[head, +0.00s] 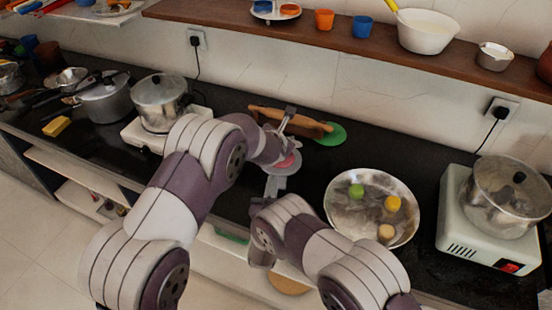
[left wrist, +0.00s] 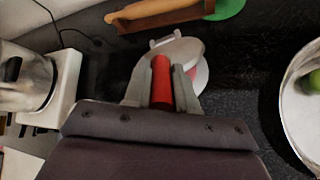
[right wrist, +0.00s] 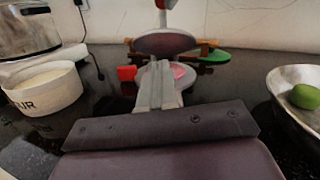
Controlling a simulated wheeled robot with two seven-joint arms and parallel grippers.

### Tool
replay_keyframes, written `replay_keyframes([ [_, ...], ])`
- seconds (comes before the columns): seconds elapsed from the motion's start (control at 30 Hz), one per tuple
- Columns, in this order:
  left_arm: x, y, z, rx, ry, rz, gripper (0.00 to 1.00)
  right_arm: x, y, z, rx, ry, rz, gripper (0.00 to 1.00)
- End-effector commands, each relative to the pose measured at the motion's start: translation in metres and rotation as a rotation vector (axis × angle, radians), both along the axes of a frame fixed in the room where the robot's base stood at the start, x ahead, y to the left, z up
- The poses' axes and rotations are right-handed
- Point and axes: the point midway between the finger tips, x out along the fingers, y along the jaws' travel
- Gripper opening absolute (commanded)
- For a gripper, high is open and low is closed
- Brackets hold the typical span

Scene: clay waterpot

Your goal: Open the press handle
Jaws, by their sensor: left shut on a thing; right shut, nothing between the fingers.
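The press has a red handle (left wrist: 161,88), which my left gripper (left wrist: 161,70) grips between its two fingers in the left wrist view. The press's round grey upper plate (right wrist: 165,43) is raised and tilted above the lower plate in the right wrist view. A pink round patch (right wrist: 181,71) shows on the lower plate, and the head view shows this patch (head: 285,162) too. My right gripper (right wrist: 156,84) is shut and empty, low in front of the press. In the head view my right gripper (head: 273,185) is just in front of the lower plate. My left arm partly hides the press there.
Behind the press lie a wooden rolling pin (head: 285,117) and a green disc (head: 331,134). A steel bowl (head: 410,225) with several balls stands to the right. A pot (head: 160,100) on a stove stands to the left. A white flour container (right wrist: 45,88) is left of my right gripper.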

Motion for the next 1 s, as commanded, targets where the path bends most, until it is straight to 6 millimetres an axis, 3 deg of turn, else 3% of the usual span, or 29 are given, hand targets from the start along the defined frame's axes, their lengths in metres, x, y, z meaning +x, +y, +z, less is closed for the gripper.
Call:
replay_keyframes([
  [0.17, -0.001, 0.0, -0.001, 0.0, 0.004, 0.0, 0.0, -0.006, 0.002, -0.004, 0.131, -0.062, -0.003, 0.0],
  [0.6, -0.001, 0.0, -0.002, 0.0, 0.004, -0.001, 0.0, 0.069, -0.002, 0.009, 0.136, -0.064, -0.003, 0.0],
  [0.8, -0.001, 0.0, -0.002, 0.0, 0.004, -0.001, 0.0, 0.086, -0.003, 0.012, 0.134, -0.062, -0.002, 0.0],
  [1.0, -0.001, 0.0, -0.002, 0.0, 0.004, -0.001, 0.0, 0.089, -0.002, 0.012, 0.133, -0.061, -0.001, 0.0],
])
